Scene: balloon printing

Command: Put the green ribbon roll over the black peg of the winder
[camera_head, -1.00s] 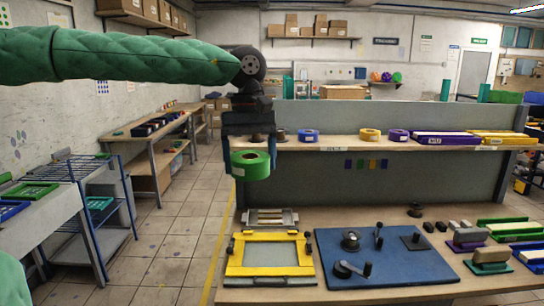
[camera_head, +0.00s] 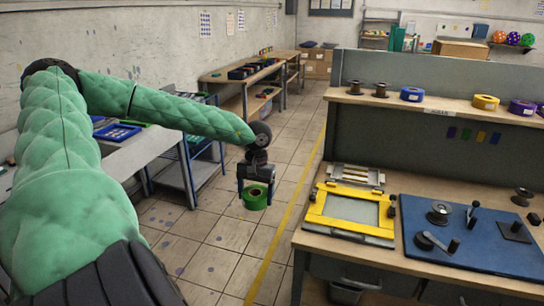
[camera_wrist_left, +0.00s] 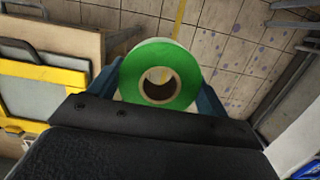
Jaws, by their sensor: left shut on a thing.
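The green ribbon roll (camera_head: 256,201) is held between the fingers of my left gripper (camera_head: 257,188), in the air over the tiled floor, left of the workbench. In the left wrist view the roll (camera_wrist_left: 160,55) faces the camera, its round centre hole open, a finger on each side. The winder appears to be the blue board (camera_head: 465,262) on the bench, with a black crank and several black upright parts. A black peg (camera_head: 453,245) stands on it, to the right of my gripper and well apart. I cannot tell for certain which upright is the task's peg. My right gripper is not in view.
A yellow printing frame (camera_head: 322,220) lies on the bench (camera_head: 335,246) between my left gripper and the blue board. A shelf (camera_head: 450,109) above holds blue, yellow and purple rolls and dark spools. A blue rack (camera_head: 171,172) stands behind left. The aisle floor is open.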

